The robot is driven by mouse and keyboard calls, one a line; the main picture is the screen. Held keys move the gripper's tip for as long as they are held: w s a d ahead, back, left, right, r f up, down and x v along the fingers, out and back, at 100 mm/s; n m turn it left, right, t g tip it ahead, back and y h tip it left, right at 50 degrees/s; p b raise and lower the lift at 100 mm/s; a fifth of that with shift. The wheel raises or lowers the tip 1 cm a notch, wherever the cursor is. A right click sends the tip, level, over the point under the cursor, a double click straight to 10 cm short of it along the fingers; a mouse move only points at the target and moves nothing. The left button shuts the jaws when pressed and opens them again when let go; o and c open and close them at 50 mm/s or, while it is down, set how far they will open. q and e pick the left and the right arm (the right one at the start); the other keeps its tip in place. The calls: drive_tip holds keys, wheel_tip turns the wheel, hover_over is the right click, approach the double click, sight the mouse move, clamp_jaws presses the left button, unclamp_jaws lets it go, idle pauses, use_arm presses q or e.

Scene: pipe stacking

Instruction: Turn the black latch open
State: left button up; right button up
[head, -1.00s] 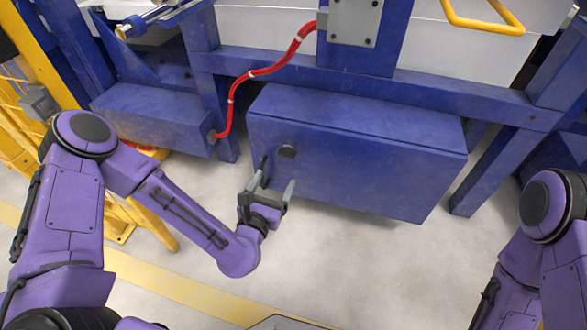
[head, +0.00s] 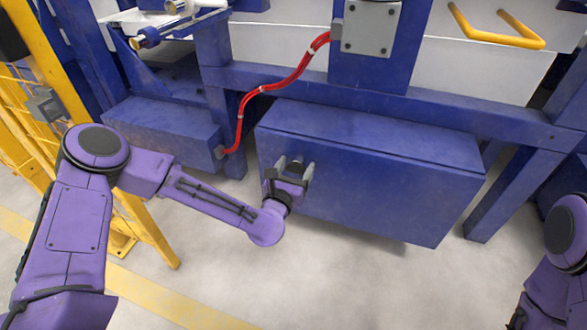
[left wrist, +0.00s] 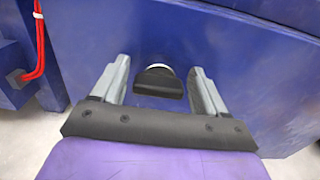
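The black latch (left wrist: 158,82) is a small dark knob on the front of the blue box (head: 390,190). In the left wrist view it sits between the two grey fingers of my left gripper (left wrist: 160,85), with a gap on both sides. Its wide handle lies roughly level across the picture. In the head view my left gripper (head: 290,168) is open at the box's left front, and the latch (head: 297,160) is partly hidden by it. My right gripper is not in view; only part of my right arm shows at the right edge.
A red cable (head: 265,90) runs from a grey-plated post to a smaller blue box (head: 165,135) at left. Blue frame legs stand beside the large box. A yellow fence (head: 60,125) is at far left. The floor (head: 340,285) in front is clear.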

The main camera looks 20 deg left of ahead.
use_arm(q)
drive_tip(key=c, duration=0.7)
drive_tip(key=shift+o, duration=0.2)
drive_tip(key=shift+a, duration=0.1)
